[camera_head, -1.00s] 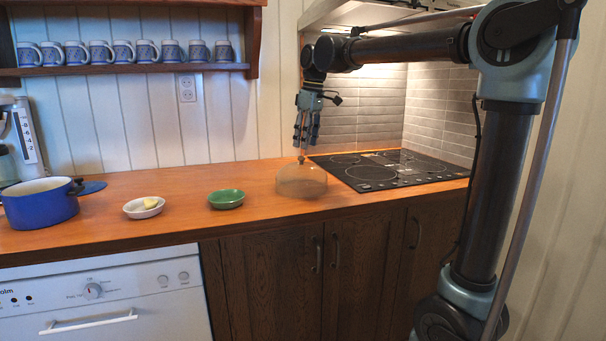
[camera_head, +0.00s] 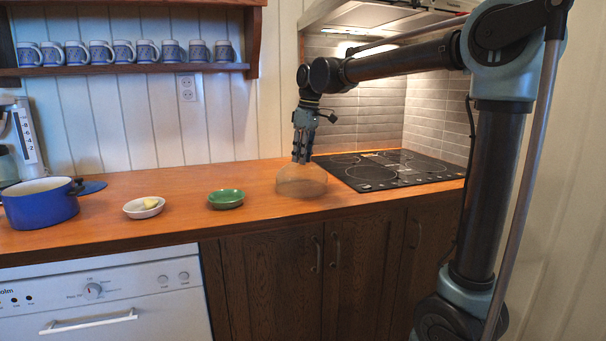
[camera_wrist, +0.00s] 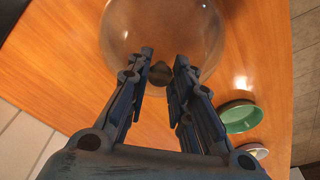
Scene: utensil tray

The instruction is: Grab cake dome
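The cake dome (camera_head: 301,182) is a clear, see-through dome on the wooden counter, just left of the cooktop. In the wrist view the dome (camera_wrist: 118,30) fills the top middle, with its dark round knob (camera_wrist: 161,74) near the fingertips. My gripper (camera_head: 303,158) points straight down right over the top of the dome. In the wrist view my gripper (camera_wrist: 163,62) is open, with its fingers on either side of the knob and a gap between them. Whether a finger touches the knob cannot be told.
Mugs stand on a wall shelf (camera_head: 130,70).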

